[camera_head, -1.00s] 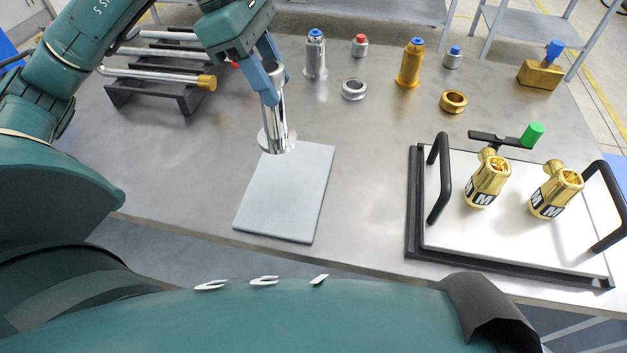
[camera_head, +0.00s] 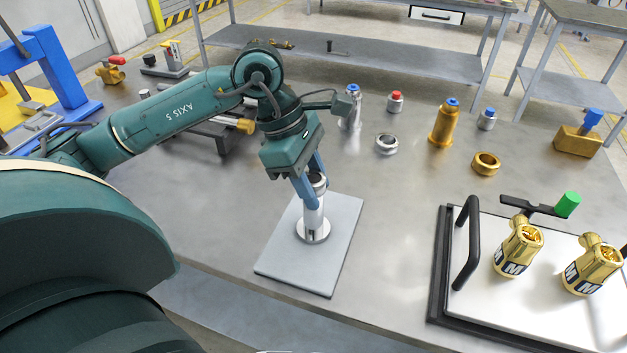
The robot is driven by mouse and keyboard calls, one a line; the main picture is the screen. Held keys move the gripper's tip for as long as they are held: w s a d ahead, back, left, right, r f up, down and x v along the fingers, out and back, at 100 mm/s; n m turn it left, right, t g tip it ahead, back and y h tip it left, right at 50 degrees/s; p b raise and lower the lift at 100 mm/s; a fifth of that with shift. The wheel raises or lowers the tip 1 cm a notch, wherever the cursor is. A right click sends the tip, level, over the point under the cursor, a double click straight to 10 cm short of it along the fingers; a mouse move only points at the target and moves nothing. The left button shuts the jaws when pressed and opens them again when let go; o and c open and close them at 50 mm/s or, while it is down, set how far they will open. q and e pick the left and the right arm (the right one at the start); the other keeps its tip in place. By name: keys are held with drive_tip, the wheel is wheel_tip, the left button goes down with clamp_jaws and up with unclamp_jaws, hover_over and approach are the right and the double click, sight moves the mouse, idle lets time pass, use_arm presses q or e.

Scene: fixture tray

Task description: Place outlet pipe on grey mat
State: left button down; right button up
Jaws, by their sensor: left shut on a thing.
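The outlet pipe (camera_head: 313,228) is a shiny silver tube with a round flange at its lower end. It is upright over the grey mat (camera_head: 334,267), with its flange within the mat's outline and seemingly at its surface; whether it bears on the mat I cannot tell for sure. My left gripper (camera_head: 311,190) is shut on the upper part of the pipe, with blue fingers on either side of the tube. The mat lies flat near the front of the table. My right gripper is not in view.
A tray (camera_head: 463,307) with black handles holds two brass valve bodies (camera_head: 518,250) at the right. A silver ring (camera_head: 386,144), a brass ring (camera_head: 486,163) and several capped fittings stand behind. A black rack (camera_head: 225,139) is behind my left arm. The table between mat and tray is clear.

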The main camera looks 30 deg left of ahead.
use_arm(q)
drive_tip(key=shift+f, duration=0.15)
drive_tip(key=c, duration=0.9)
unclamp_jaws()
drive_tip(key=shift+c, duration=0.2)
drive_tip(key=shift+r, duration=0.35)
drive_tip(key=v, duration=1.1)
drive_tip(key=shift+a+r, duration=0.25)
drive_tip(key=shift+r, duration=0.05)
drive_tip(key=shift+s, duration=0.15)
